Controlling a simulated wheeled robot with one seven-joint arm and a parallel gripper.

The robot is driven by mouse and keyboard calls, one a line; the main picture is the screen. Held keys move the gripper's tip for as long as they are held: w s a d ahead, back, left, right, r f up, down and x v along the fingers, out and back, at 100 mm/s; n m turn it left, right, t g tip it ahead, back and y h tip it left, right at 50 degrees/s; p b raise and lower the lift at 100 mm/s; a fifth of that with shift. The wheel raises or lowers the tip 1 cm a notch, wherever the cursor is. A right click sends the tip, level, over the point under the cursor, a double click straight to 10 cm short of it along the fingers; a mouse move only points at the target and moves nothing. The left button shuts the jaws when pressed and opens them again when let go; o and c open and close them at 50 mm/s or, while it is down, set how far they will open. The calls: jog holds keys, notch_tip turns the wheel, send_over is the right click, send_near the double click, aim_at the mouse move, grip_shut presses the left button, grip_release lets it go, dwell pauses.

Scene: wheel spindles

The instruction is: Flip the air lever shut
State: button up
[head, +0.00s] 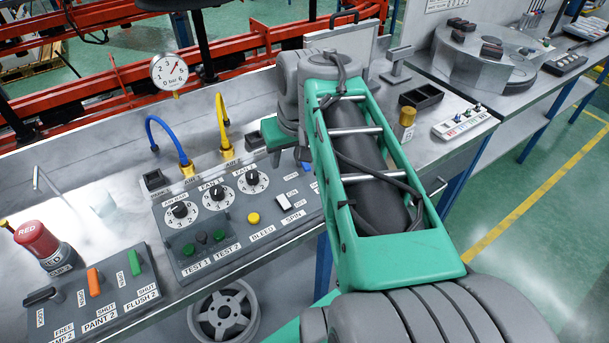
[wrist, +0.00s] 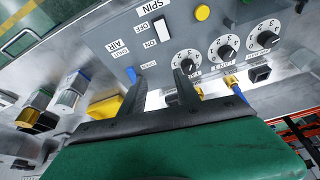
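The air lever is a small blue handle (wrist: 131,74) on the grey control panel (wrist: 215,55), beside the AIR label in the wrist view. In the head view a bit of blue (head: 306,167) shows at the panel's far right, partly hidden by my arm. My gripper (wrist: 160,83) has its two dark fingers apart, with the lever just beyond the left fingertip. The lever does not appear to be between the fingers, and I cannot tell whether the finger touches it. In the head view my arm mostly hides the gripper, and its green body (head: 277,137) shows behind the panel.
Several dials (head: 213,193), a yellow bleed button (head: 254,218) and a white spin switch (head: 283,201) sit on the panel. Blue (head: 166,133) and yellow (head: 221,112) hoses rise behind it. A pressure gauge (head: 169,71) stands at the back. A wheel (head: 223,312) is below the bench.

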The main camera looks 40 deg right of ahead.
jog(key=b, duration=0.1)
send_near(306, 164)
jog(key=f, duration=0.1)
jog(key=shift+m, duration=0.4)
jog(key=x, duration=0.6)
jog(key=shift+w+f, duration=0.2)
jog(key=shift+f, duration=0.05)
grip_shut()
